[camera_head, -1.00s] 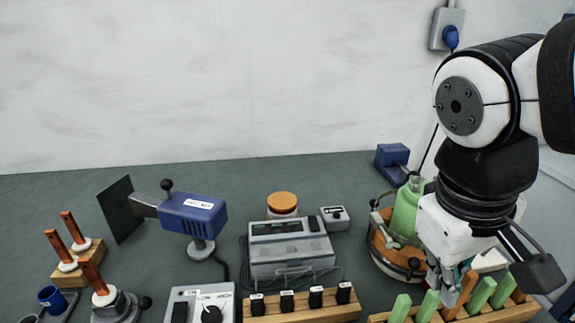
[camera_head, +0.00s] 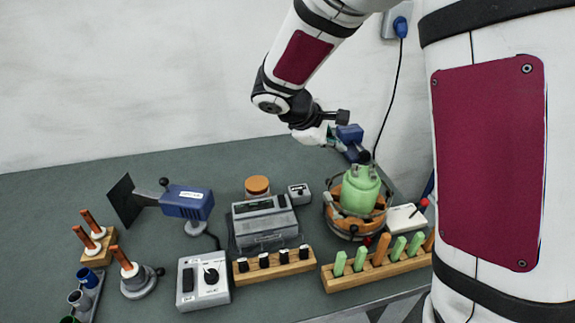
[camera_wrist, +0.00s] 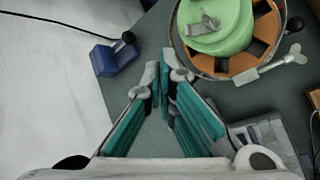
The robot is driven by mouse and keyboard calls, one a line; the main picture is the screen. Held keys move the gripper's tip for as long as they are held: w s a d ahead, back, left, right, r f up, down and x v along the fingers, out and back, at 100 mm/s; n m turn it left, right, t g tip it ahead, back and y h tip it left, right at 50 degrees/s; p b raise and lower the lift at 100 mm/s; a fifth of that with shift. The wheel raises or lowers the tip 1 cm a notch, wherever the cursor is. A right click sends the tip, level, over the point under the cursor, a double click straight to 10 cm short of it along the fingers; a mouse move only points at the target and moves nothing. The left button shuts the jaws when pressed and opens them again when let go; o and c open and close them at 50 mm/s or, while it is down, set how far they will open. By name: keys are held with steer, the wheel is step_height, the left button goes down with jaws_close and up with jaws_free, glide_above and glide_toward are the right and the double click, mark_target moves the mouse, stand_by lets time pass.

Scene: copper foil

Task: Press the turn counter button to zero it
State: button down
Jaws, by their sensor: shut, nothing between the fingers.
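A small grey box with a dark display and a small control on its face, which looks like the turn counter (camera_head: 299,194), stands on the bench in the head view. It is behind and right of a larger grey unit (camera_head: 262,222). I cannot make out its button clearly. My gripper (camera_head: 335,143) is above the back of the bench, up and right of the small box and apart from it. In the wrist view my gripper (camera_wrist: 162,78) is shut and empty, its teal fingers meeting at the tips.
A green vessel (camera_head: 361,188) in an orange-and-black ring stand is right of the small box. A blue block (camera_head: 349,136) is near my gripper; it also shows in the wrist view (camera_wrist: 115,55). Wooden racks (camera_head: 275,267) line the front. A switch box (camera_head: 203,280) stands front left.

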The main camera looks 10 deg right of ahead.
steer(key=w+a+f+n+t+p, duration=0.2)
steer(key=w+a+f+n+p, duration=0.2)
steer(key=a+f+n+p, duration=0.1)
steer(key=shift+w+a+f+y+p, duration=0.3)
steer(key=shift+a+f, duration=0.1)
steer(key=shift+f, duration=0.15)
steer(key=b, duration=0.2)
glide_above(302, 196)
steer(key=shift+w+f, duration=0.1)
steer(key=shift+f, duration=4.3)
steer(key=shift+f+b, duration=0.4)
steer(key=shift+f, duration=0.45)
steer(key=shift+r, duration=0.9)
